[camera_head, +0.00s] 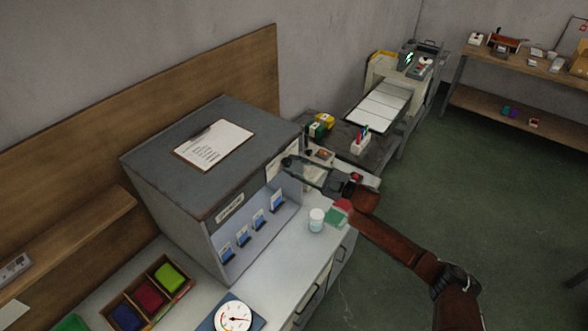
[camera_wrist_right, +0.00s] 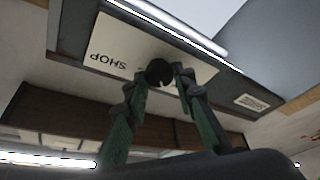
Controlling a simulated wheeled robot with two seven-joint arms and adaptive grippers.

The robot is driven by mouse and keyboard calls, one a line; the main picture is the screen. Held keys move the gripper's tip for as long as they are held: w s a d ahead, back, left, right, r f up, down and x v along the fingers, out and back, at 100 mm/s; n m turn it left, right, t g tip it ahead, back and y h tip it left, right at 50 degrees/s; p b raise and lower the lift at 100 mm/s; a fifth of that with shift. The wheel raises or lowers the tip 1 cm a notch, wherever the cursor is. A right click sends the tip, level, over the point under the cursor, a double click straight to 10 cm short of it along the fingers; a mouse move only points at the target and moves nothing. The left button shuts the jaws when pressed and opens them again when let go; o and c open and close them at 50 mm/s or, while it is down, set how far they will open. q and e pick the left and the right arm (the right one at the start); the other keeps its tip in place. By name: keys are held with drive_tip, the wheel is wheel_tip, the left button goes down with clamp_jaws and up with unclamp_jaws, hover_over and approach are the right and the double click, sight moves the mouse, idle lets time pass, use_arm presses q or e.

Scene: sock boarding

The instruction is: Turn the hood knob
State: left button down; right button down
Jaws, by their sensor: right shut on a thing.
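The grey hood (camera_head: 262,122) stands on the counter in the head view, with an open lit front. The black hood knob (camera_wrist_right: 159,71) shows in the wrist view on a pale panel marked "SHOP", which appears upside down there. My right gripper (camera_head: 291,163) reaches in from the right to the hood's front right end. In the wrist view its two green fingers (camera_wrist_right: 164,82) are shut on the knob, one on each side. In the head view the gripper mostly hides the knob, and the knob's angle cannot be told. My left gripper is not in view.
A white jar (camera_head: 316,220) and a green and red item (camera_head: 338,214) are on the counter below my right arm. Several blue and white cards (camera_head: 259,221) stand inside the hood. A dial gauge (camera_head: 233,316) and a wooden tray (camera_head: 118,300) lie in front.

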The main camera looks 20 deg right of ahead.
drive_tip(key=shift+n, duration=0.6)
drive_tip(key=c, duration=1.7)
unclamp_jaws()
drive_tip(key=shift+o, duration=0.2)
drive_tip(key=v, duration=1.2)
drive_tip(key=shift+d+r, duration=0.1)
